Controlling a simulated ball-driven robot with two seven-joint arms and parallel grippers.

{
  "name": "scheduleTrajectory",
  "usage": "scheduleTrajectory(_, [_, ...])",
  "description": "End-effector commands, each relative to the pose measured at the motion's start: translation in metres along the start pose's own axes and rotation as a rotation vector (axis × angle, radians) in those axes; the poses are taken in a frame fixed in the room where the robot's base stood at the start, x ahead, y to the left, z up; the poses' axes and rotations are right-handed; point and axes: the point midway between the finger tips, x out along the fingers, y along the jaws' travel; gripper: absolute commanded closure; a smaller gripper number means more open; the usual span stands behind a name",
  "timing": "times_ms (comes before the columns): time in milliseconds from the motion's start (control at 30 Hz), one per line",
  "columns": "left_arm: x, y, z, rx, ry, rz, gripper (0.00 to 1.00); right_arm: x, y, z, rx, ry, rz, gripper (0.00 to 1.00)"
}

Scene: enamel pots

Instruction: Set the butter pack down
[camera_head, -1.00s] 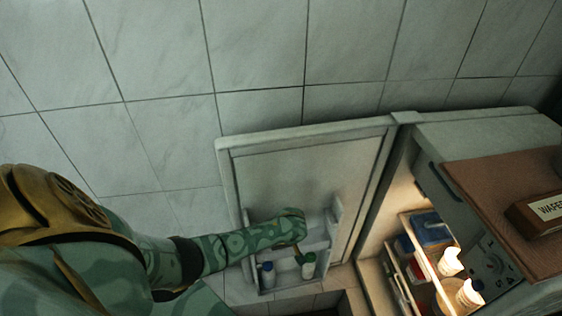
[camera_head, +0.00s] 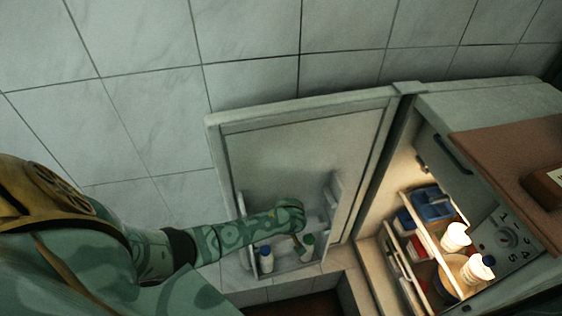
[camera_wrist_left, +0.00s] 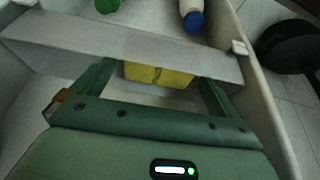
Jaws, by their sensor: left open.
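The yellow butter pack (camera_wrist_left: 158,75) lies in the fridge door's bin, seen in the left wrist view between the fingers of my left gripper (camera_wrist_left: 156,84). My left gripper is open around it, with a finger at each side; I cannot tell whether either finger touches it. A pale rail of the bin (camera_wrist_left: 60,42) crosses in front and hides part of the pack and the fingertips. In the head view my left gripper (camera_head: 297,238) reaches into the bin of the open door (camera_head: 290,150), and the pack cannot be made out. My right gripper is not in view.
A blue-capped bottle (camera_head: 266,259) and a green-capped bottle (camera_head: 306,247) stand in the door bin beside my gripper. The lit fridge on the right holds a blue container (camera_head: 431,205) and white bottles (camera_head: 455,238). A brown board (camera_head: 515,165) lies on top.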

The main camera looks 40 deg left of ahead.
Motion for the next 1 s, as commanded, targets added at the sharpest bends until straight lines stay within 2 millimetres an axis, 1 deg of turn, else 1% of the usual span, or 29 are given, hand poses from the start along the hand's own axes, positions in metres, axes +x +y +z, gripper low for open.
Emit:
scheduleTrajectory(67, [-0.002,0.0,0.0,0.0,0.0,0.001,0.01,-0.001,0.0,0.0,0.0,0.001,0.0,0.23])
scheduleTrajectory(167, [-0.013,0.001,-0.001,-0.001,-0.001,0.003,0.01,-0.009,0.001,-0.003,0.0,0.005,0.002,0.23])
scheduleTrajectory(267, [-0.035,0.001,-0.002,-0.002,-0.001,0.005,0.01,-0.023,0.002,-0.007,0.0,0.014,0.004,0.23])
scheduleTrajectory(400, [-0.07,0.001,-0.003,-0.003,0.0,0.005,0.01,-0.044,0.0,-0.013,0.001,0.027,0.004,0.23])
scheduleTrajectory(500, [-0.091,0.001,-0.002,-0.003,-0.002,0.005,0.01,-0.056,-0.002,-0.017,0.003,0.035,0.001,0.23])
scheduleTrajectory(600, [-0.107,0.001,-0.001,-0.003,-0.001,0.004,0.01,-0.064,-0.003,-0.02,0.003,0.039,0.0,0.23])
scheduleTrajectory(767, [-0.12,0.0,-0.001,-0.001,0.0,0.001,0.01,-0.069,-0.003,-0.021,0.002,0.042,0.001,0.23])
scheduleTrajectory(1000, [-0.12,0.0,0.0,-0.001,0.0,-0.001,0.01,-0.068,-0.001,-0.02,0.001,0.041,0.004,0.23])
